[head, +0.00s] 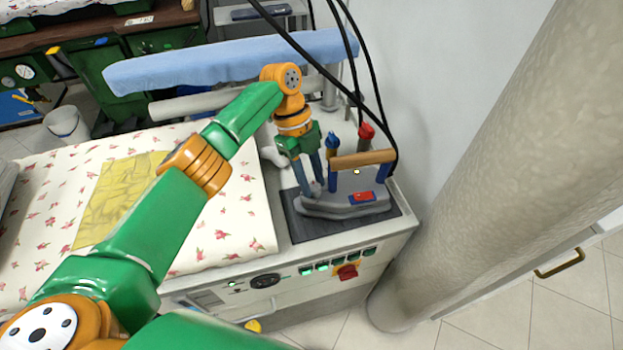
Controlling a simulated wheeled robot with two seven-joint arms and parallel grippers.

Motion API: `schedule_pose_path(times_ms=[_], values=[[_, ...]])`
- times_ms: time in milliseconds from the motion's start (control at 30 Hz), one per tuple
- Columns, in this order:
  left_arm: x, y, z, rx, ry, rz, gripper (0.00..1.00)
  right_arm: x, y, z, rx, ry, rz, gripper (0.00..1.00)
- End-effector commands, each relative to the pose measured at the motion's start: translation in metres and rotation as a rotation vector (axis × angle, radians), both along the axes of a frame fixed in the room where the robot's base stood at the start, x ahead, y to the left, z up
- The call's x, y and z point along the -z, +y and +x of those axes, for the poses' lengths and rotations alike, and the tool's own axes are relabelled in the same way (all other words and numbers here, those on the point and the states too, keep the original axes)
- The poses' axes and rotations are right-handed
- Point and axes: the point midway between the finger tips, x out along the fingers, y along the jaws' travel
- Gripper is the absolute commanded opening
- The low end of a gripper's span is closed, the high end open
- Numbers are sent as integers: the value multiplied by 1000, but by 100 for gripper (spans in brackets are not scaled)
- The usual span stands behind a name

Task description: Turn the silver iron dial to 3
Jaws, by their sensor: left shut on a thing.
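The silver iron (345,205) sits on a dark rest pad (378,220) at the right end of the ironing table. It has a wooden handle (362,158) on blue posts and a red plate with a small blue part (362,197) on its near side. My left gripper (311,189) points down at the left part of the iron, its fingers shut on a small part there, apparently the dial. The fingers hide the dial, so its number cannot be read. My right gripper is not in view.
A red-capped fitting (366,132) and a blue-capped one (332,141) stand behind the iron. Black hoses hang down beside its handle. A yellow cloth (118,195) lies on the floral table cover (225,232). A thick round column (490,150) stands close on the right.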

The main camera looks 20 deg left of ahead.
Motion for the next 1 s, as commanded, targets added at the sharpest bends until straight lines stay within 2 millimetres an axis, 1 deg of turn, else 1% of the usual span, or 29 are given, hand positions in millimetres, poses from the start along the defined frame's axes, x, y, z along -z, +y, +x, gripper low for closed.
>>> schedule_pose_path(times_ms=[33, 233, 267, 300, 333, 367, 633, 733, 833, 967, 1000], values=[[2, 0, -2, 3, 10, 2, 0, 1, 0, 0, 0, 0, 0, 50], [2, 0, -2, 1, 9, 2, 0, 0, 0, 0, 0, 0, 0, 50], [2, 0, -2, 0, 9, 2, 42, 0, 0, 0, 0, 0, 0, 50], [2, 0, -2, 0, 9, 2, 53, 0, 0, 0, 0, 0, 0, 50], [2, 0, -2, 0, 9, 2, 61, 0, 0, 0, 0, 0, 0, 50], [2, 0, -2, 0, 9, 2, 67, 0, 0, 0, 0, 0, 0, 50], [1, 0, -1, -1, 3, 0, 67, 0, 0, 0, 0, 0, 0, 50], [-4, 2, 1, -2, 2, 1, 67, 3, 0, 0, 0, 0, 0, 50], [-18, 7, 4, -4, 0, 0, 67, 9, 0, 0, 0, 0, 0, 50], [-45, 15, 9, -3, 1, -2, 67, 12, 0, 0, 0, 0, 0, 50], [-52, 17, 10, -4, 3, 0, 67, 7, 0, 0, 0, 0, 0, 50]])
